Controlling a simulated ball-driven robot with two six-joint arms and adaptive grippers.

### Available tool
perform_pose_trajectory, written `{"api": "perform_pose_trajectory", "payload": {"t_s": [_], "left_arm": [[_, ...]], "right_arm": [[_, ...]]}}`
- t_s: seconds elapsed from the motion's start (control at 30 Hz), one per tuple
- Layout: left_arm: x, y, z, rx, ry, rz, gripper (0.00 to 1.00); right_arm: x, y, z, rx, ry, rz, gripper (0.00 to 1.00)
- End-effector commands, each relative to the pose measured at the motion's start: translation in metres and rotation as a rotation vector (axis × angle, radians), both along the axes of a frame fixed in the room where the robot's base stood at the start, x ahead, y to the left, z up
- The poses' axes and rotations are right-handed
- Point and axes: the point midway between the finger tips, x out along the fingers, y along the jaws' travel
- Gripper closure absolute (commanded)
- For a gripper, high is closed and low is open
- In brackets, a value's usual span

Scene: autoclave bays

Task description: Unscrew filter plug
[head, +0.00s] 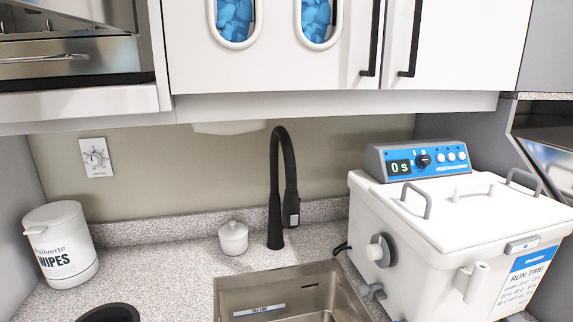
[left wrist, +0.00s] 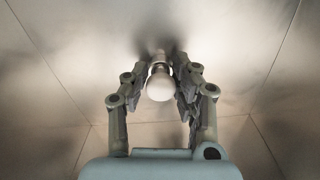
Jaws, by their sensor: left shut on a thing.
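In the left wrist view, the filter plug (left wrist: 160,87) is a pale, rounded knob on a narrower stem, against a smooth metal wall. My left gripper (left wrist: 163,72) has its fingers on both sides of the plug and is shut on it. The place where the stem meets the metal is shadowed, so I cannot tell how far it is screwed in. Neither gripper shows in the head view, and my right gripper is in no view.
Bare metal panels with seams (left wrist: 60,90) surround the left gripper. The head view shows a steel sink (head: 240,292), a black faucet (head: 275,210), a wipes tub (head: 60,240), a lidded white jar (head: 233,238) and a white bath unit (head: 400,235). White cabinets (head: 280,65) hang above.

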Motion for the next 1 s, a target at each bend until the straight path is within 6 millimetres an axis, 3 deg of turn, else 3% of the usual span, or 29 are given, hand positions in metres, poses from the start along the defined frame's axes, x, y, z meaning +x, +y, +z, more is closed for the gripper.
{"api": "perform_pose_trajectory", "payload": {"t_s": [0.13, 0.4, 0.8, 1.0], "left_arm": [[0.0, 0.0, -0.001, -0.117, -0.029, 0.001, 1.0], [0.0, 0.0, -0.002, -0.534, -0.128, 0.0, 1.0], [0.001, 0.0, -0.003, -0.614, -0.142, 0.001, 1.0], [0.0, 0.0, -0.005, -0.919, -0.216, 0.001, 1.0]], "right_arm": [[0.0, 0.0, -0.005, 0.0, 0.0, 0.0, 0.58], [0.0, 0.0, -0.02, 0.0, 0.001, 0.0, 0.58], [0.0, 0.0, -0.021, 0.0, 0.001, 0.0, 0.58], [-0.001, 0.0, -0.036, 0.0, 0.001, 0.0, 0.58]]}}
